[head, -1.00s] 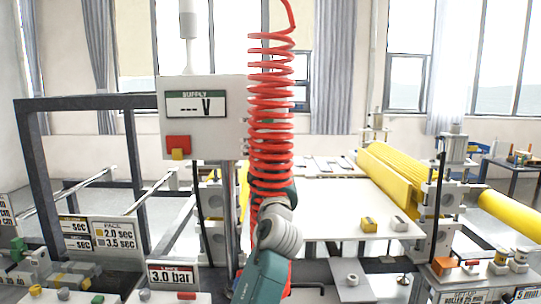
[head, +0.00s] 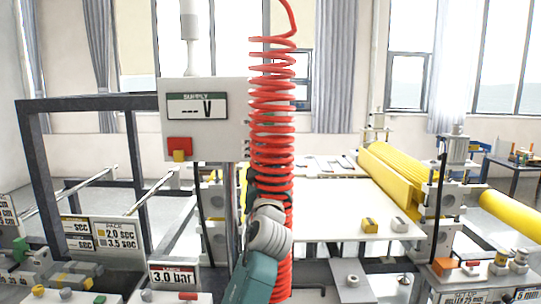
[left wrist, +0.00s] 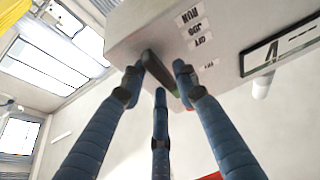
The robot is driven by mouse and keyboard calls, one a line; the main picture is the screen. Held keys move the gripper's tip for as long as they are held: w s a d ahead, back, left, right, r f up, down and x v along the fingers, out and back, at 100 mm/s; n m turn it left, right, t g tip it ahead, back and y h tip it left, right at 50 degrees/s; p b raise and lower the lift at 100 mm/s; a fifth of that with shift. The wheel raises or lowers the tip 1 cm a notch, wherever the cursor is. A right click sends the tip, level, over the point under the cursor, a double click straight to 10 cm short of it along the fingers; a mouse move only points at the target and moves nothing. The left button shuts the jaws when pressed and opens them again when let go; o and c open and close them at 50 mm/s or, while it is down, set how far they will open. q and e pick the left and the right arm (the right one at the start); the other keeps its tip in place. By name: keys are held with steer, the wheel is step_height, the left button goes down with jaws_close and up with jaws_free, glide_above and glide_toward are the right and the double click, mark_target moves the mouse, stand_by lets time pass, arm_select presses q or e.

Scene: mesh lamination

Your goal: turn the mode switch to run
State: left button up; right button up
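The supply box (head: 204,143) stands on a post left of centre in the head view, its display showing dashes and V. In the left wrist view I see the box's side (left wrist: 145,28) from below, with upside-down labels RUN (left wrist: 188,17), JOG and others too small to read surely. The mode switch (left wrist: 152,65) is a dark handle with a green end beside these labels. Which label it points to I cannot tell. My left gripper (left wrist: 160,80) has its fingers apart around the handle, gaps showing. In the head view its fingers are hidden behind the red hose.
A coiled red hose (head: 270,110) hangs in front of my left arm. A dark frame (head: 85,103) stands left. A 3.0 bar sign (head: 174,274) is below the box.

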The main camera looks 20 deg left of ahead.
arm_select(q)
steer(key=shift+w+f, duration=0.2)
steer(key=shift+f, duration=0.15)
steer(key=shift+s, duration=0.1)
steer(key=v, duration=1.1)
steer(key=shift+s, duration=0.4)
